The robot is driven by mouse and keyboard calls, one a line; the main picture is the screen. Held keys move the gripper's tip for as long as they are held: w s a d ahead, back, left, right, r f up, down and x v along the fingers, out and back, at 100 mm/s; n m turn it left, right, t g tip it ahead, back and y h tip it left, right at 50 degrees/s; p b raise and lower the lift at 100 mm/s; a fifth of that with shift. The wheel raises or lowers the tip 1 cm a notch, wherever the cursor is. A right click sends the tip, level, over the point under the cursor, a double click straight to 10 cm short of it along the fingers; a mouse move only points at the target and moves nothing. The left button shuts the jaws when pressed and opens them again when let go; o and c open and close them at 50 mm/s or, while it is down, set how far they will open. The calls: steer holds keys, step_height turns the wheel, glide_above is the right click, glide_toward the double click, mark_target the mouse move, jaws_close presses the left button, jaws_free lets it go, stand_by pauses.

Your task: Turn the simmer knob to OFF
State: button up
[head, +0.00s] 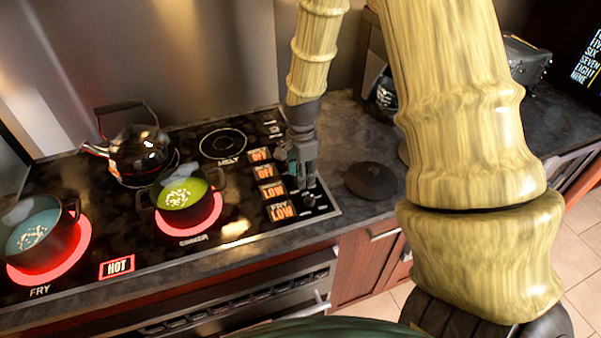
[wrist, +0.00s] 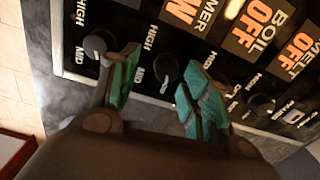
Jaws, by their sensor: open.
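The simmer display (wrist: 187,12) reads LOW in orange in the wrist view; it also shows in the head view (head: 271,190). The black simmer knob (wrist: 166,68) is between my two green-padded fingers, with MID and HIGH marks around it. My gripper (wrist: 160,88) is open, one finger on each side of this knob, with no clear contact visible. In the head view my gripper (head: 303,180) points down over the knob column at the right of the stove and hides part of it. The simmer burner (head: 190,225) glows red under a pot of green food (head: 182,193).
The fry knob (wrist: 98,42) is close beside my left finger; another knob (wrist: 262,103) lies to the right. The boil display (wrist: 258,22) reads OFF. A blue pot (head: 38,230) sits on the glowing fry burner. A kettle (head: 138,150) and a dark lid (head: 371,182) stand nearby.

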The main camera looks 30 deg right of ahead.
steer(key=shift+w+f, duration=0.65)
steer(key=shift+f, duration=0.15)
steer(key=shift+s+r, duration=0.25)
steer(key=shift+s, duration=0.1)
steer(key=shift+c, duration=0.6)
steer(key=shift+w+f, duration=0.1)
steer(key=shift+w, duration=0.05)
steer(key=c, duration=0.9)
